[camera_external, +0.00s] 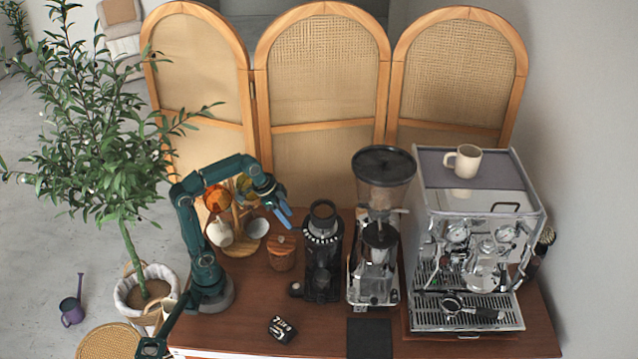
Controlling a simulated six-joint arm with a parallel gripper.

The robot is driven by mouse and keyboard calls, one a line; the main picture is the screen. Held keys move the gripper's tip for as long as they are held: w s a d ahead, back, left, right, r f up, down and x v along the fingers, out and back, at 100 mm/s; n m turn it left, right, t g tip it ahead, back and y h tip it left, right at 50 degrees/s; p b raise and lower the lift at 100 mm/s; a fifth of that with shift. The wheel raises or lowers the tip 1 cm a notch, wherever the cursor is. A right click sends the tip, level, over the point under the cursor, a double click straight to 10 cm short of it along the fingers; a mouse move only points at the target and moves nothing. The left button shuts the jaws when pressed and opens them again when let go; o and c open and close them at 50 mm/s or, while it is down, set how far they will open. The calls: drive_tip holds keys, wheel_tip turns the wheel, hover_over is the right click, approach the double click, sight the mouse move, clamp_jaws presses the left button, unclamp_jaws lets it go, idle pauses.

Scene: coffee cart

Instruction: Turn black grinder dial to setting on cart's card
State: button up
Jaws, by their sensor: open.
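The black grinder (318,272) stands upright on the wooden cart top, near the middle. Its black dial (322,237) is a ring with white marks, below the round hopper at the top. The marks are too small to read here. A small black card (281,329) with white writing sits near the cart's front edge, left of the grinder; I cannot read its setting. My gripper (284,216), with blue fingers, is open and empty. It is in the air to the left of the dial, apart from it, pointing down and right.
A taller grinder (377,260) with a clear hopper stands right of the black one, then a chrome espresso machine (465,250) with a mug (463,161). A wooden jar (282,259) and a cup stand (240,236) are left. A dark mat (369,340) lies in front.

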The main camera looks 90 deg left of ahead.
sight(295, 228)
drive_tip(key=shift+x, duration=2.1)
clamp_jaws()
